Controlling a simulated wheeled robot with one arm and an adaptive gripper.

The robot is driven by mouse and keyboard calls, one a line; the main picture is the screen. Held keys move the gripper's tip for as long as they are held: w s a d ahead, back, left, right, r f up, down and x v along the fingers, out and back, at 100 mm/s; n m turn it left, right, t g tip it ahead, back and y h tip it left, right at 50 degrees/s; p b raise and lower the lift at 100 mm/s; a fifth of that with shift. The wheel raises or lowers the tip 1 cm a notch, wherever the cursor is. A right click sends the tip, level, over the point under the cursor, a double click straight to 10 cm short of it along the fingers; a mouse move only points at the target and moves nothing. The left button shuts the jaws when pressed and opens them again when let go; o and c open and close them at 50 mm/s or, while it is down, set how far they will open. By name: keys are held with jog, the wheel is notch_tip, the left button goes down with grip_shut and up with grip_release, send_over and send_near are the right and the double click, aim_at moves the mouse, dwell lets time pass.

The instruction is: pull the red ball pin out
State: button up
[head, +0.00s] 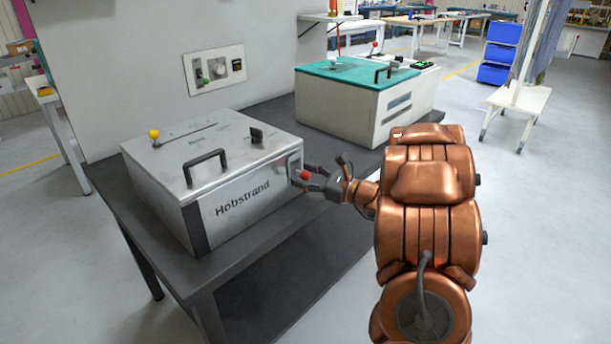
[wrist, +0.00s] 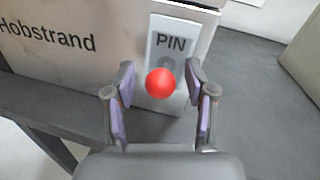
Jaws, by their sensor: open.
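The red ball pin (head: 305,175) sticks out of the right end of the front face of a grey metal box (head: 190,200) marked "Hobstrand". In the wrist view the red ball (wrist: 161,83) sits in front of a light plate (wrist: 163,110) marked "PIN". My gripper (head: 312,177) is at that end of the box. In the wrist view my gripper (wrist: 160,84) is open, with one finger on each side of the ball. Gaps show between the ball and both fingers. The pin's shaft is hidden behind the ball.
The box stands on a dark table (head: 290,250) and has a black handle (head: 205,165), a yellow knob (head: 154,134) and a dark switch (head: 257,135) on top. A teal-topped box (head: 355,75) stands behind. A wall panel (head: 214,69) is at the back. Open floor lies at right.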

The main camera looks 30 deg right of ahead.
jog(key=shift+c, duration=0.2)
grip_shut()
dwell(0.4)
